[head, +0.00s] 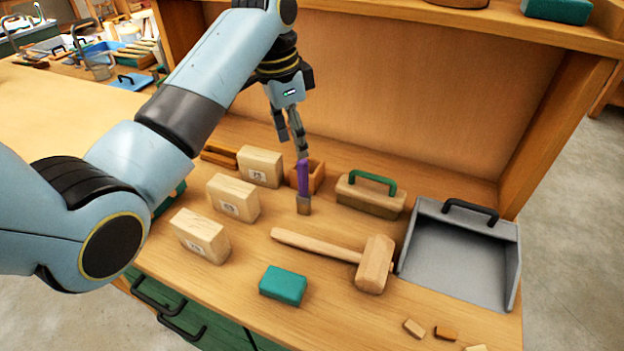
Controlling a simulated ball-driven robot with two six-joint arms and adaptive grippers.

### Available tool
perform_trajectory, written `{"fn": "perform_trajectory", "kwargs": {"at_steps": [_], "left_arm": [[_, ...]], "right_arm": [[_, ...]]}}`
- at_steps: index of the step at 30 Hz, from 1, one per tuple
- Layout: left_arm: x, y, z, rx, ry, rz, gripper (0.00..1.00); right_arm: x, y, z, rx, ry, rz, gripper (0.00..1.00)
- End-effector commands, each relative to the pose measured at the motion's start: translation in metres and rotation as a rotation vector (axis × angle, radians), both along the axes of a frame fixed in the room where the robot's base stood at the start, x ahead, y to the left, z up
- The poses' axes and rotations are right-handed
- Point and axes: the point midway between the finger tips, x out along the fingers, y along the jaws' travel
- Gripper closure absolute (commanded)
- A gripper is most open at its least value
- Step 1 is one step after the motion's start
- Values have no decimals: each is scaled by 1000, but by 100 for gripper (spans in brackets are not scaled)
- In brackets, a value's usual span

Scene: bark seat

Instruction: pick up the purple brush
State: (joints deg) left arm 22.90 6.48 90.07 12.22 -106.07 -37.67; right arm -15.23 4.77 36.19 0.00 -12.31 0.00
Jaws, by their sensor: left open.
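The purple brush (303,179) stands upright on the wooden bench, its purple handle up and its greyish-brown end down. It is in front of a small open wooden box (317,176). My left gripper (299,150) points down from above, its fingertips at the top of the purple handle. It is open; the fingers overlap in this view, so I cannot tell whether they touch the handle or straddle it. My right gripper is not in view.
Pale wooden blocks (233,197) stand left of the brush. A green-handled wooden block (371,193) is to the right, a mallet (373,264) and a teal block (283,285) in front. A grey dustpan (457,254) lies far right. A back panel (400,90) rises behind.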

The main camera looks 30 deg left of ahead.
Motion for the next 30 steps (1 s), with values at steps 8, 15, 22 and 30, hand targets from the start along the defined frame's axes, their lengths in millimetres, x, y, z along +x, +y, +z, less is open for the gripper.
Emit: {"fn": "perform_trajectory", "kwargs": {"at_steps": [8, 15, 22, 30], "left_arm": [[6, -4, -42, 0, 5, 2, 53], [9, -9, -68, -1, 7, 1, 53], [12, -11, -95, 2, 3, 2, 53], [12, -11, -96, 1, 2, 2, 59]], "right_arm": [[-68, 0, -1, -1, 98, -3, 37], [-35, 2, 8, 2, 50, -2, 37], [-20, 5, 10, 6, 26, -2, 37], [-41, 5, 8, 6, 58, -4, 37]]}}
